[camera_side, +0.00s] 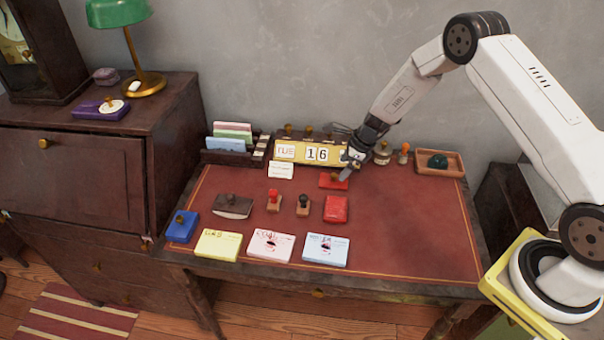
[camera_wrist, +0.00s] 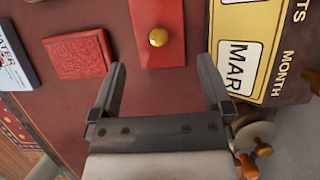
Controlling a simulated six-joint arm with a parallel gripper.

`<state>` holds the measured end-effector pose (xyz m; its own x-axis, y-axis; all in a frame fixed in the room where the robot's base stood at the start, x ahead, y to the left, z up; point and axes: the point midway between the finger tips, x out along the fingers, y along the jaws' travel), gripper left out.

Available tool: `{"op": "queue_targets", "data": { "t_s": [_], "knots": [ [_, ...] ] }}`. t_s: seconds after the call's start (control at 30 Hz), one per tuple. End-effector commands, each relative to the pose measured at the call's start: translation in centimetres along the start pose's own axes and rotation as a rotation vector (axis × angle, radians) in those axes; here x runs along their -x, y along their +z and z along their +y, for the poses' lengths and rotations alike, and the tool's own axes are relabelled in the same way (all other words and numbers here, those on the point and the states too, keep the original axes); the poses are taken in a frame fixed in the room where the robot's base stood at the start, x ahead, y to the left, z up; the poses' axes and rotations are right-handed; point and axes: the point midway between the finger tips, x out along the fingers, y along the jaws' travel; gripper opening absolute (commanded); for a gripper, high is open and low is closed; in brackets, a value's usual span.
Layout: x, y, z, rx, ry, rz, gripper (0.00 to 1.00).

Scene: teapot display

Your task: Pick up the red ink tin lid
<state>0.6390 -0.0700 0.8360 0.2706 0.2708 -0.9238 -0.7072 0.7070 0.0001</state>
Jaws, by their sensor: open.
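The red ink tin lid (camera_wrist: 140,22) is a flat red rectangle with a round brass knob (camera_wrist: 158,37) in its middle. In the side view the lid (camera_side: 328,182) lies on the desk's red top in front of the calendar, partly hidden by my gripper (camera_side: 347,172). In the wrist view my gripper (camera_wrist: 162,72) is open and empty, its fingertips on either side of the lid's near end, with the knob ahead between them. I cannot tell the height of the fingertips above the desk. The red ink tin (camera_side: 336,209), with a textured red pad, also shows in the wrist view (camera_wrist: 77,55).
The yellow calendar (camera_side: 300,152) stands close behind the lid and beside my right finger in the wrist view. Two stamps (camera_side: 303,205), a blotter (camera_side: 233,206), a blue tin (camera_side: 181,226) and paper cards (camera_side: 270,245) lie in front.

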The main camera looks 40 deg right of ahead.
Motion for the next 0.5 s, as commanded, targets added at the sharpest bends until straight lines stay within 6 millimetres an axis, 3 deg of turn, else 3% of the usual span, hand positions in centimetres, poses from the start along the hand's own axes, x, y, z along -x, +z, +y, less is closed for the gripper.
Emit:
{"op": "queue_targets", "data": {
  "t_s": [0.23,0.5],
  "knots": [
    [-0.9,0.0,0.1,0.0,0.001,0.0,1.0],
    [-3.6,0.0,0.2,0.001,0.002,0.001,1.0]
  ]
}}
